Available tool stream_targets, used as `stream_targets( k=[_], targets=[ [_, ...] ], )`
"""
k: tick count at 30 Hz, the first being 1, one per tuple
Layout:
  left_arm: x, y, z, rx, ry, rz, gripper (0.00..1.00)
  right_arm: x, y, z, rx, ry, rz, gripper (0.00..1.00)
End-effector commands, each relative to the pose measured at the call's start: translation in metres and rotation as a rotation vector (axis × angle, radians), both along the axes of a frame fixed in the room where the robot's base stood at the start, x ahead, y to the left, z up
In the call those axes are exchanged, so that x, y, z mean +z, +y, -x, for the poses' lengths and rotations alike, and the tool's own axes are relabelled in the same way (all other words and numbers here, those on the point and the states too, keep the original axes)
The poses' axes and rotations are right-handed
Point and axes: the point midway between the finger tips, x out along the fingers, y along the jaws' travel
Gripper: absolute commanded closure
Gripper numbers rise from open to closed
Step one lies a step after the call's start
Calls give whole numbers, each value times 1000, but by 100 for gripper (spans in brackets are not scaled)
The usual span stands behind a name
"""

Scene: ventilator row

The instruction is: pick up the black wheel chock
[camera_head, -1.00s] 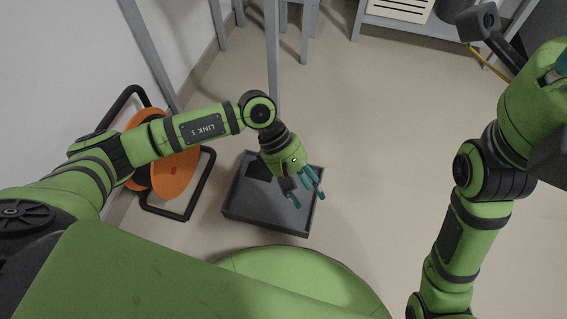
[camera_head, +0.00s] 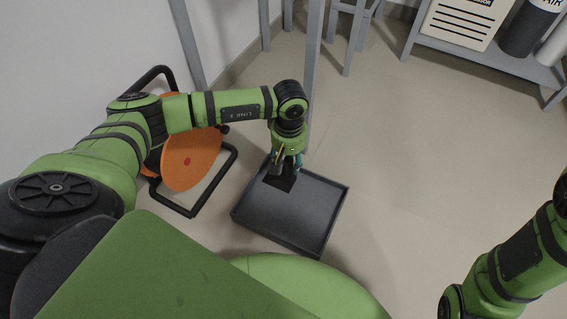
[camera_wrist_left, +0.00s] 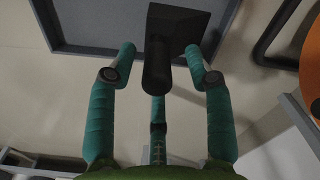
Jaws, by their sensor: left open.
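The black wheel chock (camera_head: 281,183) sits in the dark grey tray (camera_head: 296,222) on the floor, near the tray's upper left edge. My left gripper (camera_head: 286,163) points down right over it and partly hides it. In the left wrist view, the chock (camera_wrist_left: 184,22) has a wide black body, with a round black post (camera_wrist_left: 157,66) reaching towards me. The teal fingers of my left gripper (camera_wrist_left: 160,60) are open around the post, apart from it as far as I can see. My right arm shows at the lower right of the head view, but its gripper is out of the frame.
An orange reel (camera_head: 190,158) on a black tube frame stands left of the tray by the wall. Grey legs (camera_head: 315,70) of a stand rise just behind the tray. A grey shelf (camera_head: 490,62) with a cream box is at the upper right. Floor right of the tray is clear.

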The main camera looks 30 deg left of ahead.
Motion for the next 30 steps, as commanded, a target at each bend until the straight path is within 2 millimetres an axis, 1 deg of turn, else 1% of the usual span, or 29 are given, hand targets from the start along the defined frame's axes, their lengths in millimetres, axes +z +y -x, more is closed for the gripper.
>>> stream_targets(
  k=[1, 8, 9, 11, 12, 13, 25, 30],
  targets=[
    [-5, 0, 0, 0, -1, 2, 48, -3, 0, 1, 1, -2, 0, 60],
    [-4, -1, 0, 0, -1, 2, 48, -1, 1, 1, 1, -1, 0, 60],
    [-4, -1, 0, 0, 0, 2, 52, -1, 1, 1, 1, -1, 0, 60],
    [-4, -1, 0, 0, 0, 2, 76, -1, 1, 1, 1, -1, 0, 60],
    [-4, -1, 0, 0, 0, 2, 92, -1, 1, 1, 1, -1, 0, 60],
    [-4, 0, 0, 0, -1, 1, 100, -1, 1, 1, 1, -1, 0, 60],
    [-4, 1, -1, 1, -1, 0, 100, -1, 0, 1, 1, -2, 0, 60],
    [2, 0, -1, 1, -1, 0, 100, 3, 0, 2, 3, -6, -1, 60]
  ],
)
